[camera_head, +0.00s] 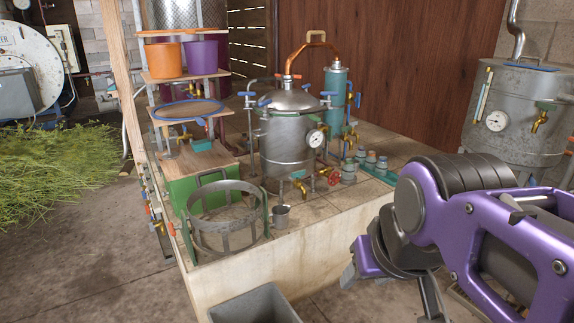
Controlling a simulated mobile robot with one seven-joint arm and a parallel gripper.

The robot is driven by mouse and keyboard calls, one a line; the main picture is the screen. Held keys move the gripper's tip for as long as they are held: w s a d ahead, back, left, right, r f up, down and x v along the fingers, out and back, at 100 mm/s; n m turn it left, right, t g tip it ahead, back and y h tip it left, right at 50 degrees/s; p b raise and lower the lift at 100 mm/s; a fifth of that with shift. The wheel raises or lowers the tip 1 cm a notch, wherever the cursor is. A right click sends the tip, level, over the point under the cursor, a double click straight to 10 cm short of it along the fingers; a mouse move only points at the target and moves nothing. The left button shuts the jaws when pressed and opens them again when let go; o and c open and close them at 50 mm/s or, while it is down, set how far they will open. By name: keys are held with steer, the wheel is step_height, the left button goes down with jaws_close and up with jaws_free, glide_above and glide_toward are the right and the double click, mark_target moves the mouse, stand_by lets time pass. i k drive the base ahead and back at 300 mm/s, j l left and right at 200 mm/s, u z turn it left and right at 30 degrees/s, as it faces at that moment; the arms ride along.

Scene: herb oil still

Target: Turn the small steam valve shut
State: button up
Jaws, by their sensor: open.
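A small red handwheel valve (333,179) sits low at the right foot of the steel still (287,148), just above the tiled platform. Its exact turn position is too small to read. A brass tap (301,187) is beside it on the left, and another brass valve with a red part (348,138) is higher up on the right. My gripper (390,285) is at the lower right, in front of the platform, pointing down. Its jaws are apart with nothing seen between them. It is well away from the red handwheel and touches nothing visible.
A round metal basket frame (226,216) and a small metal cup (281,216) stand on the platform's front left. Several small jars (370,161) stand right of the still. A grey bin (254,304) is on the floor before the white platform wall (300,247). A steel boiler (515,112) is at right.

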mark_target(336, 179)
steer(key=l+u, duration=0.1)
steer(key=l, duration=0.3)
steer(key=i+l, duration=0.1)
steer(key=l, duration=0.35)
steer(key=i+l+u, duration=0.1)
steer(key=i+l, duration=0.15)
steer(key=l, duration=0.3)
steer(key=i+l+u, duration=0.3)
steer(key=i+l, duration=0.15)
steer(key=i+l+u, duration=0.1)
steer(key=i+l, duration=0.15)
steer(key=l, duration=0.25)
